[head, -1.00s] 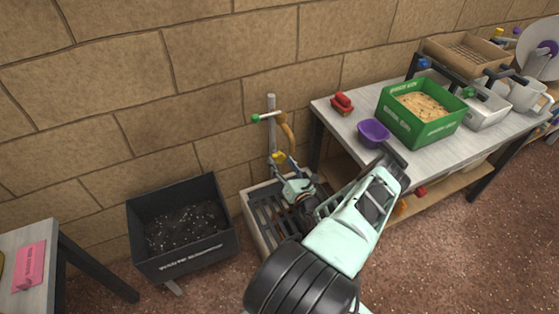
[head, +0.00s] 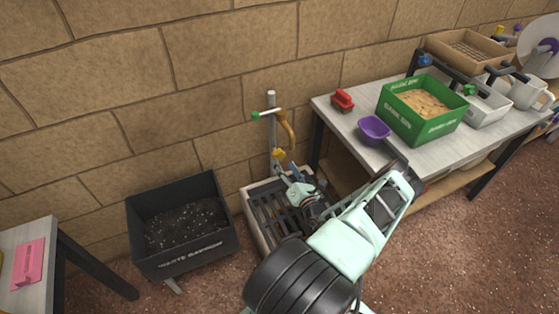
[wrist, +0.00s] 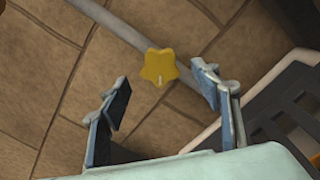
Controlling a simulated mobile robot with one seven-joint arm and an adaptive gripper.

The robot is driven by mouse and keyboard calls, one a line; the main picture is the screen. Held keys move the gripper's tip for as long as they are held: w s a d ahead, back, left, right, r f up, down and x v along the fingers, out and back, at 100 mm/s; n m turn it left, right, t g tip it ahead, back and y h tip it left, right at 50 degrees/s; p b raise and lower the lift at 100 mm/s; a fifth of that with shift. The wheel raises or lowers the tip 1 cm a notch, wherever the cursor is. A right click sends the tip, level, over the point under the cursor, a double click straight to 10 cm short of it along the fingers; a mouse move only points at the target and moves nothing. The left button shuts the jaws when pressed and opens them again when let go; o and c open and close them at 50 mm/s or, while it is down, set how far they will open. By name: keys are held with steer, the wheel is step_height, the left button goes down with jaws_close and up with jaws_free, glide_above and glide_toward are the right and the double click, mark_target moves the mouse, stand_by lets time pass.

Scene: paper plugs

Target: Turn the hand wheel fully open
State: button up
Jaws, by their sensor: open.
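The hand wheel is a yellow star-shaped knob (wrist: 159,67) on a grey standpipe; in the wrist view it lies ahead of my fingertips, between them and a little nearer the right one. It also shows in the head view (head: 279,154), low on the pipe. My gripper (wrist: 160,82) is open and empty, its two blue-grey fingers spread apart. In the head view my gripper (head: 286,176) is just below the knob, above the slatted basin. I cannot tell how far the knob is turned. The pipe (head: 272,125) carries a brass spout and a green-tipped lever above.
The slatted basin (head: 250,212) stands under the pipe. A dark waste bin (head: 140,249) is left of it. At right a table (head: 347,122) holds a purple bowl (head: 374,130), a green box (head: 399,121) and a red item (head: 342,100). A brick wall is behind.

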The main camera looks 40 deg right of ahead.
mark_target(280, 158)
steer(key=m+b, duration=0.2)
steer(key=m, duration=0.4)
steer(key=shift+f+b, duration=0.15)
steer(key=shift+b, duration=0.15)
steer(key=m+b, duration=0.1)
steer(key=m, duration=0.4)
steer(key=shift+b, duration=0.35)
steer(key=m+b, duration=0.1)
steer(key=m, duration=0.4)
steer(key=m+b, duration=0.1)
steer(key=m, duration=0.4)
steer(key=shift+b, duration=0.4)
steer(key=shift+w, duration=0.15)
steer(key=shift+b+x, duration=0.3)
steer(key=shift+x, duration=1.6)
